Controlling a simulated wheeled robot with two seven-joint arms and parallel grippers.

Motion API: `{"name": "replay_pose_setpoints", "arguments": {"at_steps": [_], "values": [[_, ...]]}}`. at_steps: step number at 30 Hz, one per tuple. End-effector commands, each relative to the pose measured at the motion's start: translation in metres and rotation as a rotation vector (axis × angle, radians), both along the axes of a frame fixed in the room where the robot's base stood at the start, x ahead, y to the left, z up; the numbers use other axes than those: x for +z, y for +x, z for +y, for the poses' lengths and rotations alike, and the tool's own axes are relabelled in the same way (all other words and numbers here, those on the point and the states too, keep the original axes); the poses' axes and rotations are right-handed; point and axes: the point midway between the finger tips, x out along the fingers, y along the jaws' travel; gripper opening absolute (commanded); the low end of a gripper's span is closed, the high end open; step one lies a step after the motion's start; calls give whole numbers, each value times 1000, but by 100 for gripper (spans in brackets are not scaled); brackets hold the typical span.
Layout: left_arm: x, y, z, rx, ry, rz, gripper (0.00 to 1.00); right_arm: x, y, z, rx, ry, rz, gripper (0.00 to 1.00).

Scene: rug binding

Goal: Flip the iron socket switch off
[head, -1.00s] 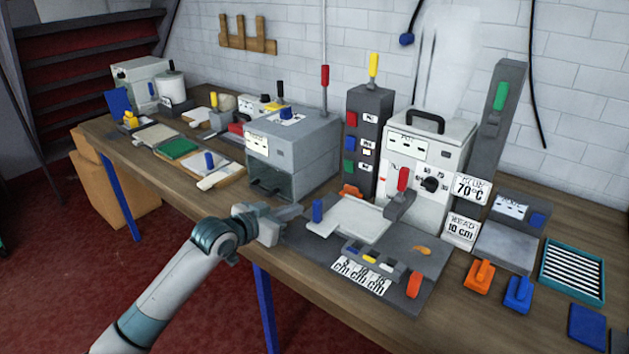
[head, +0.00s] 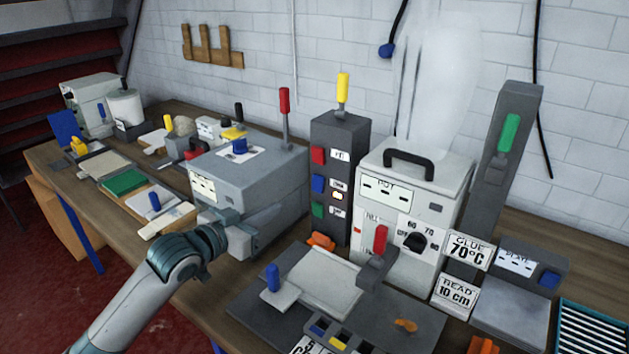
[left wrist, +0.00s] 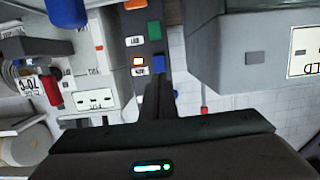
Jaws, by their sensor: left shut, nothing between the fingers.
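A dark grey socket tower (head: 338,150) stands behind the bench's middle, with red (head: 318,155), blue (head: 318,184) and green (head: 318,210) switches down its front. Small white labels sit beside them; I cannot read which one says iron. An orange light glows between labels. In the left wrist view, which is upside down, the blue switch (left wrist: 158,63) and green switch (left wrist: 154,30) show; the red one is hidden. My left gripper (head: 303,192) is shut and empty, pointing at the tower. Its dark fingertips (left wrist: 158,84) appear close to the blue switch; contact is unclear.
A grey box machine (head: 250,165) with a red lever stands close left of the tower and the gripper. A white glue pot (head: 415,190) stands right. An orange clip (head: 320,241) and a pale plate (head: 322,282) lie in front.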

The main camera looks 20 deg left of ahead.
Motion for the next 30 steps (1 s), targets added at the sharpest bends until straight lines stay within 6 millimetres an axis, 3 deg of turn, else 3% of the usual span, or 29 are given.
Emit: {"name": "replay_pose_setpoints", "arguments": {"at_steps": [4,19,30], "values": [[2,-3,0,0,-1,-5,0,-2,-9,-3,0,-5,18,31],[3,1,-1,0,-3,-4,0,0,-9,-3,0,-5,18,31],[-3,41,-16,0,-5,-5,0,15,-9,-3,0,-5,18,31]]}}
